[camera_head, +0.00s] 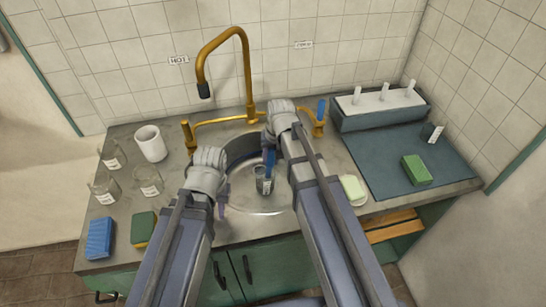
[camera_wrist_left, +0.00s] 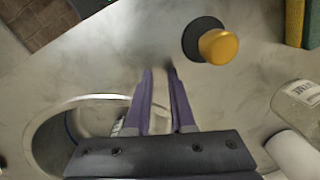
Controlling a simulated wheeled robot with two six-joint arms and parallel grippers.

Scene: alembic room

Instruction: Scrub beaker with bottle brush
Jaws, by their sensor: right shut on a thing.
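A small labelled beaker (camera_head: 264,184) stands upright in the round sink (camera_head: 242,205). A bit of its label (camera_wrist_left: 118,126) shows beside my left finger in the left wrist view. A blue handle, apparently of the bottle brush (camera_head: 270,157), stands upright at the beaker's mouth. I cannot tell how deep it reaches inside. My right gripper (camera_head: 271,148) is shut on the brush, its fingers mostly hidden by the wrist. My left gripper (camera_head: 223,203) has purple fingers, also in the left wrist view (camera_wrist_left: 160,75). It is empty, with a narrow gap, over the sink's left side.
Several glass beakers (camera_head: 148,181), a white cup (camera_head: 150,143), a blue sponge (camera_head: 99,238) and a green-yellow sponge (camera_head: 144,228) crowd the left counter. The brass tap (camera_head: 249,85) rises behind the sink. A soap dish (camera_head: 353,189), dark mat (camera_head: 395,150) and peg rack (camera_head: 378,108) are right.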

